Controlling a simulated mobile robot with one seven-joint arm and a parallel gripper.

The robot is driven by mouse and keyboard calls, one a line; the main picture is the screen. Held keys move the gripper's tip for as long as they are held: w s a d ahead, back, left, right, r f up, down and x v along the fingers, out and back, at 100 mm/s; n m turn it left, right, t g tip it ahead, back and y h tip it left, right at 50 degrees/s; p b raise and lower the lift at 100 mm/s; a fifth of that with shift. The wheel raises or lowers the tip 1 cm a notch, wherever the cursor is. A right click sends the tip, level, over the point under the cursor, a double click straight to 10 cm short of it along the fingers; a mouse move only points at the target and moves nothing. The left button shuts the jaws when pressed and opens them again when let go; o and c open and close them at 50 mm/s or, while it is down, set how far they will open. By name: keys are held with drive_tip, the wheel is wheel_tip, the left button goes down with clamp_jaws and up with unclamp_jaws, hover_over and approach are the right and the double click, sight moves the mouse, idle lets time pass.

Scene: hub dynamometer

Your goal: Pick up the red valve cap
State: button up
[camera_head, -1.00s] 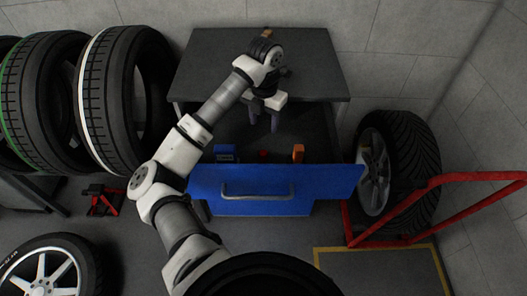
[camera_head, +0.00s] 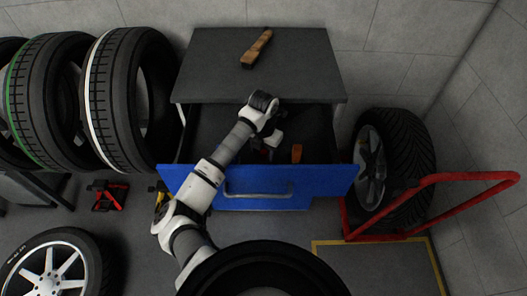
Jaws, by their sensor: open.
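The blue-fronted drawer (camera_head: 315,185) stands pulled out below the dark cabinet top. My gripper (camera_head: 268,153) is open, pointing down inside the drawer, left of an orange block (camera_head: 297,153). Its white body shows, but the dark fingers are small and hard to make out. The red valve cap showed on the drawer floor a second ago, at about where my fingers are now. It is now largely or wholly hidden by my gripper, and I cannot tell whether the fingers touch it.
A brown wooden-handled thing (camera_head: 257,48) lies on the cabinet top (camera_head: 310,75). Tyres (camera_head: 120,95) stand at left. A wheel (camera_head: 395,165) in a red-framed stand (camera_head: 440,180) is at right. The drawer's right part is clear.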

drive_tip(key=shift+f, duration=0.2)
drive_tip(key=c, duration=1.1)
drive_tip(key=shift+o, duration=0.2)
drive_tip(key=shift+r, duration=0.15)
